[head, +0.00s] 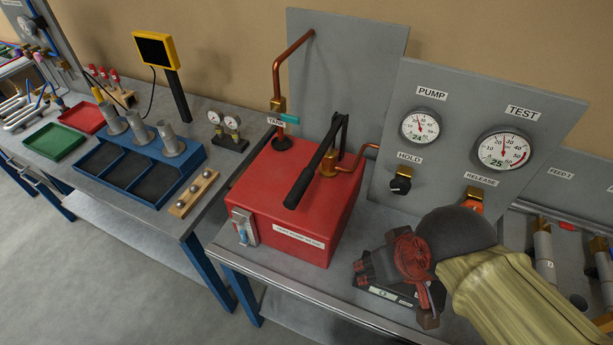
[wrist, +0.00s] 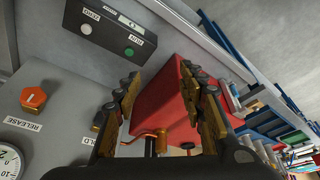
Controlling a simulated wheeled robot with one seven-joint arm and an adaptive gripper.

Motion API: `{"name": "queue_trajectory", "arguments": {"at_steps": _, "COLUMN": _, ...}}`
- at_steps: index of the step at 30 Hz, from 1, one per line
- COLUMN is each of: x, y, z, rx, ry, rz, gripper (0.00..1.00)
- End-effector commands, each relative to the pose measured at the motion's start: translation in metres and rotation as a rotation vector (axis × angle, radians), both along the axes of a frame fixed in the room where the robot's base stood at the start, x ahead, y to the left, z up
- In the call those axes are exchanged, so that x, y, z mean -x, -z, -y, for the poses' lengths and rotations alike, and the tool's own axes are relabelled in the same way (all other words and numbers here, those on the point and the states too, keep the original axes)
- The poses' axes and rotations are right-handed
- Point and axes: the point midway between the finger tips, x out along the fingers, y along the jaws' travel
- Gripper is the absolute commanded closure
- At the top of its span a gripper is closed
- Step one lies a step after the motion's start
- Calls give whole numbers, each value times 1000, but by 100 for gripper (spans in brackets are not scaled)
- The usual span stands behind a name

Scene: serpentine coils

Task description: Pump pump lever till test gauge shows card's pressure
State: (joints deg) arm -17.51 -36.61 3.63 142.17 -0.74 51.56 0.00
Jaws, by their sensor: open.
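The red pump box (head: 300,195) stands on the bench, with the black pump lever (head: 313,170) slanting up and back over its top. On the grey panel, the TEST gauge (head: 503,149) shows the number 25 and the PUMP gauge (head: 420,127) shows 24. My gripper (head: 393,291) is open and empty, right of the red box and below the panel. In the wrist view the red box (wrist: 163,98) shows beyond and between the open fingers (wrist: 160,95). No readable pressure card shows; the white label (head: 298,242) on the box is too small to read.
The HOLD knob (head: 401,184) and orange RELEASE knob (head: 473,200) sit under the gauges. A small black box with a display (head: 384,293) lies near my gripper. Copper pipe (head: 277,70) rises behind the lever. The left bench holds trays and a blue rack (head: 120,172).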

Motion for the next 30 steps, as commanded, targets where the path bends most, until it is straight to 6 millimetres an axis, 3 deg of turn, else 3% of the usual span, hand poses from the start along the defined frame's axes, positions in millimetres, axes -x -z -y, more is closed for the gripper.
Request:
{"name": "queue_trajectory", "arguments": {"at_steps": 6, "x": 10, "y": 34, "z": -31, "rx": 146, "ry": -234, "rz": -107, "gripper": 60}}
{"name": "queue_trajectory", "arguments": {"at_steps": 18, "x": 16, "y": 81, "z": -46, "rx": 636, "ry": -791, "rz": -238, "gripper": 60}}
{"name": "queue_trajectory", "arguments": {"at_steps": 26, "x": -12, "y": 88, "z": -62, "rx": 1118, "ry": -1233, "rz": -251, "gripper": 60}}
{"name": "queue_trajectory", "arguments": {"at_steps": 30, "x": -40, "y": 78, "z": -89, "rx": 1459, "ry": -1473, "rz": -225, "gripper": 60}}
